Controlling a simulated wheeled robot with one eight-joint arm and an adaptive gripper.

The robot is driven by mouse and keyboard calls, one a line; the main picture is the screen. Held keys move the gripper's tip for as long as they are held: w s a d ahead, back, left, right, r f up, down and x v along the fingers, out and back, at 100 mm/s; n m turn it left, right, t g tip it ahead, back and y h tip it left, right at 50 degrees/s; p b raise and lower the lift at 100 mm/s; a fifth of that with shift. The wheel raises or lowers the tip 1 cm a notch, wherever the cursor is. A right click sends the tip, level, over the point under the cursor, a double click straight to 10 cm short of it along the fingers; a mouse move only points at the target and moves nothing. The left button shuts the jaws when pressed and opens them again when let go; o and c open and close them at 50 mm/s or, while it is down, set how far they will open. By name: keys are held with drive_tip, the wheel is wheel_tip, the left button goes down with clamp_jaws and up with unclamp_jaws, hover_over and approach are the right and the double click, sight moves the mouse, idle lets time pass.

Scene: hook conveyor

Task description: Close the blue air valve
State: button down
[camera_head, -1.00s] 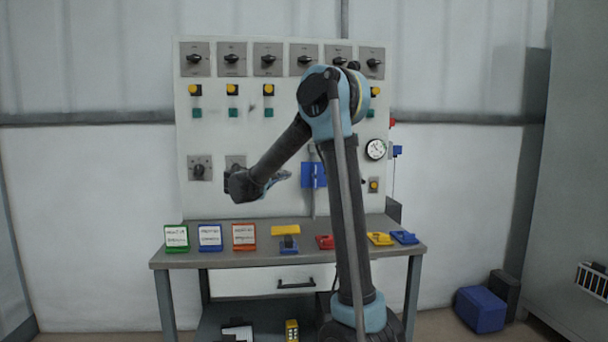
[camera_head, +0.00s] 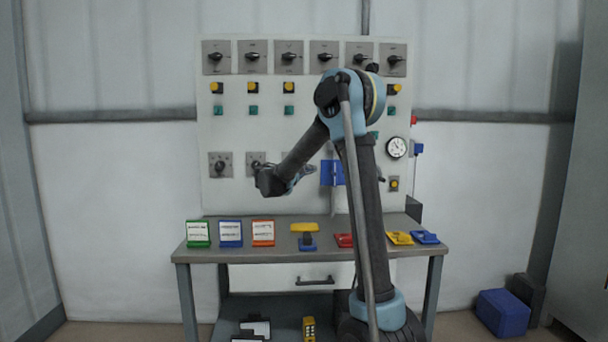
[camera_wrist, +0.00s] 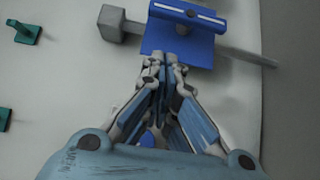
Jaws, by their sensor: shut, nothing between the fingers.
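The blue air valve (camera_head: 327,173) is on the front of the white panel, partly hidden behind my arm in the head view. In the wrist view it is a blue plate (camera_wrist: 205,47) with a blue bar carrying a white stripe (camera_wrist: 188,12) across it. A grey block (camera_wrist: 118,24) adjoins it on the left and a grey rod (camera_wrist: 248,54) extends to the right. My gripper (camera_head: 308,172) is shut and empty, beside the valve in the head view. In the wrist view the fingertips (camera_wrist: 171,60) overlap the plate's lower edge; I cannot tell whether they touch.
The panel (camera_head: 225,135) carries rotary switches, yellow and green buttons, and a round gauge (camera_head: 396,148). The table (camera_head: 275,252) below holds green, blue and orange sign stands, with red, yellow and blue items. A blue box (camera_head: 502,312) stands on the floor at right.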

drive_tip(key=w+d, duration=0.2)
drive_tip(key=d, duration=0.4)
drive_tip(key=shift+w+d, duration=0.4)
drive_tip(key=shift+a+r, duration=0.1)
drive_tip(key=shift+a, duration=0.1)
